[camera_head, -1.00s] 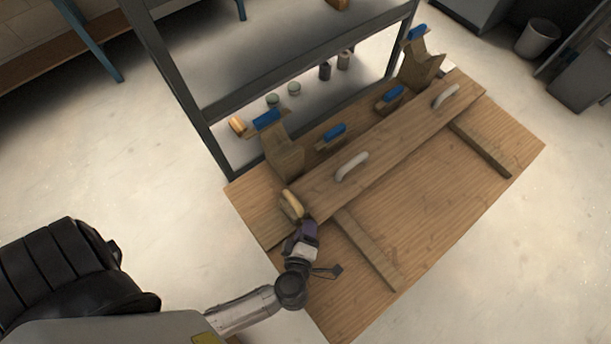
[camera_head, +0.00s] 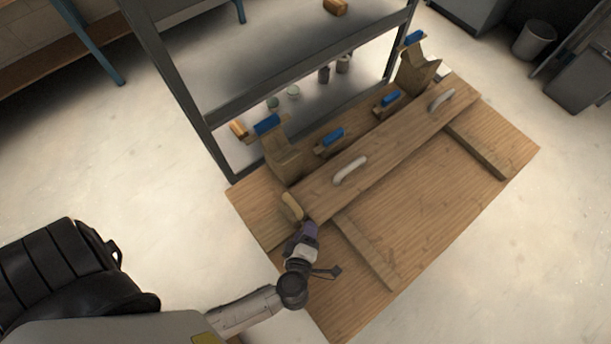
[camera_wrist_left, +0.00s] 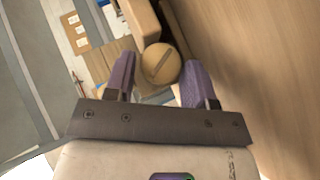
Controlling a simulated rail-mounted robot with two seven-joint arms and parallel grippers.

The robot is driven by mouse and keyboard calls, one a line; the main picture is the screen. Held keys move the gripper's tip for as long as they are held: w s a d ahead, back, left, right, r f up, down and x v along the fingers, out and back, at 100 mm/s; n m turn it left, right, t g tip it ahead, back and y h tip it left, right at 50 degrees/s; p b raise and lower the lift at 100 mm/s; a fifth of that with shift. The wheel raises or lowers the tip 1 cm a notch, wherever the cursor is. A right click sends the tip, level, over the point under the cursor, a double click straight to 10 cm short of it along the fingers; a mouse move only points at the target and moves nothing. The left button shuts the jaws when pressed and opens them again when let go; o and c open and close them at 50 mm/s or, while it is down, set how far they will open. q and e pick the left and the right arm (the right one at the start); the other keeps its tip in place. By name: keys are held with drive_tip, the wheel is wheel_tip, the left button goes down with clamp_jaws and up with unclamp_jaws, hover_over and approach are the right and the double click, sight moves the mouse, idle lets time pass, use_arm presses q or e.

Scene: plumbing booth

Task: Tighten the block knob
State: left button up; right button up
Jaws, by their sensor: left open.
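The block knob, a round light-wood piece with a groove across its face, shows in the left wrist view (camera_wrist_left: 160,64). In the head view a pale wooden piece (camera_head: 291,207) at the near left end of the long board appears to be this knob. My left gripper (camera_head: 304,230) is beside that end. In the left wrist view its two purple fingers (camera_wrist_left: 160,75) are open, one on each side of the knob, with gaps visible. Whether the knob lies fully between them in depth is hard to tell. My right gripper is not in view.
The long board (camera_head: 400,146) with two pale handles lies across the wooden table (camera_head: 430,215). Blue-topped wooden supports (camera_head: 284,158) stand behind it. A dark metal frame (camera_head: 180,85) rises at the back. The table's front right is mostly clear.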

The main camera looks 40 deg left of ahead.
use_arm(q)
drive_tip(key=p+v, duration=0.1)
drive_tip(key=v, duration=1.2)
drive_tip(key=shift+s, duration=0.35)
drive_tip(key=shift+d+r, duration=0.1)
drive_tip(key=shift+d, duration=0.05)
